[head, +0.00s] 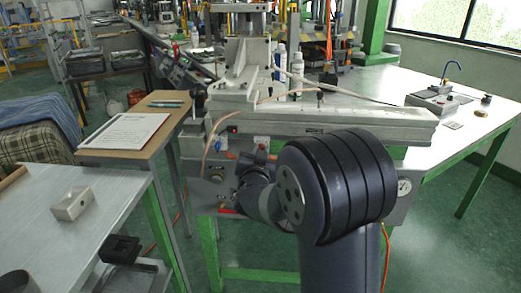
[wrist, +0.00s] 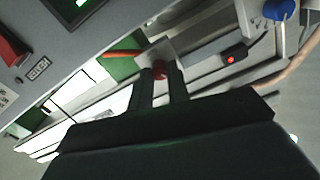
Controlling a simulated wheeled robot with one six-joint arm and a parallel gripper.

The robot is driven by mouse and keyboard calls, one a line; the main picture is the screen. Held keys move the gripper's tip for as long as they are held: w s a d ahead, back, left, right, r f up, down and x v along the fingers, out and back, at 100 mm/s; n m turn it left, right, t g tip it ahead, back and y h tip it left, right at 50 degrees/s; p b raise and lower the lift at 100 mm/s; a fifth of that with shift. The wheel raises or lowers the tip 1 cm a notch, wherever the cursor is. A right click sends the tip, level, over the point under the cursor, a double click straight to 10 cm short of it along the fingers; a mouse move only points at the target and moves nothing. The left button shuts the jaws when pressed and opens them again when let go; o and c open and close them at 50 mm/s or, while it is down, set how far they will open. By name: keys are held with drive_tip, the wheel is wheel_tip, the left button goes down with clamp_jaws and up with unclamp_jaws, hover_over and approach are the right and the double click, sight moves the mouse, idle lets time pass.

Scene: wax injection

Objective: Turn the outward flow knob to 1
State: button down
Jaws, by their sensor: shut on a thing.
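A small dark red knob (wrist: 158,67) shows between the fingertips of my gripper (wrist: 162,74) in the wrist view. The two black fingers are shut on it, one on each side. I cannot read a label or a scale mark for this knob, so its setting cannot be told. In the head view my arm reaches to the front panel of the grey wax injection machine (head: 205,160). My wrist hides the fingertips and the held knob there. A blue knob (wrist: 278,10) on a white plate is at the top right of the wrist view, apart from my gripper.
A lit red button (wrist: 233,58) is right of the fingers, and a red switch (wrist: 12,47) is at the far left. A pale hose (wrist: 290,78) runs at the right.

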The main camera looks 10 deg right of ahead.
drive_tip(key=shift+n, duration=0.3)
drive_tip(key=c, duration=1.3)
unclamp_jaws()
drive_tip(key=shift+c, duration=0.2)
drive_tip(key=v, duration=1.1)
drive_tip(key=shift+w, duration=0.15)
